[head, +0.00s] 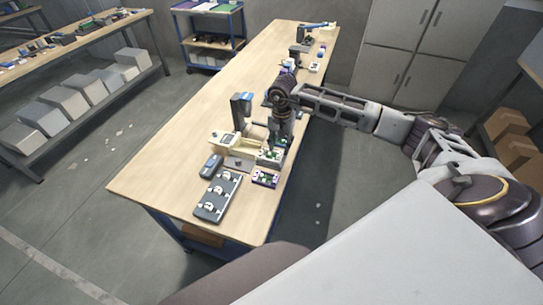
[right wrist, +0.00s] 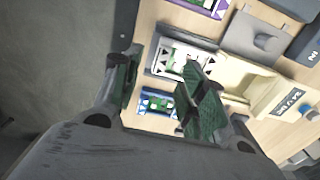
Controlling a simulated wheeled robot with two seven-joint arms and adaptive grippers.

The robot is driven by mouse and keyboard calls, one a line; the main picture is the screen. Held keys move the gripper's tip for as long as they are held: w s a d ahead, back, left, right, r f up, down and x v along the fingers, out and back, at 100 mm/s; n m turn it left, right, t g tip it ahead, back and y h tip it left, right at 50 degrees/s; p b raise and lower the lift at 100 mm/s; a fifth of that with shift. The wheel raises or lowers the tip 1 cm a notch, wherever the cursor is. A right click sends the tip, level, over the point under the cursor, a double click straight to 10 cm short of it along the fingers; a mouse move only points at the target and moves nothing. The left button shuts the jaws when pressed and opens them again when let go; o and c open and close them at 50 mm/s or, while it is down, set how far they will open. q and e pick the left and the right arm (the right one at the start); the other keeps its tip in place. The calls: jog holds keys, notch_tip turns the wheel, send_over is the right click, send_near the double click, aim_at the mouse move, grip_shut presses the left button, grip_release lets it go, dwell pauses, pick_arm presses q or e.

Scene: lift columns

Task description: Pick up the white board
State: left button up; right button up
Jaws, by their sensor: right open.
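The white board (right wrist: 178,61) has a pale frame with green and white parts. In the right wrist view it lies just beyond and between my fingers, partly hidden by the right-hand finger. In the head view the white board (head: 268,157) is small, on the bench beside the cream fixture. My right gripper (right wrist: 163,62) is open with nothing between its fingers. In the head view my right gripper (head: 275,134) hangs fingers down over the bench near the board; its fingertips are hard to make out. My left gripper is out of view.
A purple-framed board (head: 265,178) lies nearer the bench's front edge. A blue-framed board (right wrist: 157,102) is beside the white one. A cream fixture (right wrist: 243,80), a dark tray (head: 217,197) and a grey device (head: 211,166) stand close by. The bench's left part (head: 165,160) is clear.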

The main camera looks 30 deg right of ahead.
aim_at(279, 155)
jog(key=shift+f, duration=0.15)
jog(key=shift+a+f+p, duration=0.15)
jog(key=shift+f+p, duration=0.4)
jog(key=shift+f, duration=0.3)
jog(key=shift+f+p, duration=0.4)
jog(key=shift+f, duration=1.25)
jog(key=shift+w, duration=0.1)
grip_shut()
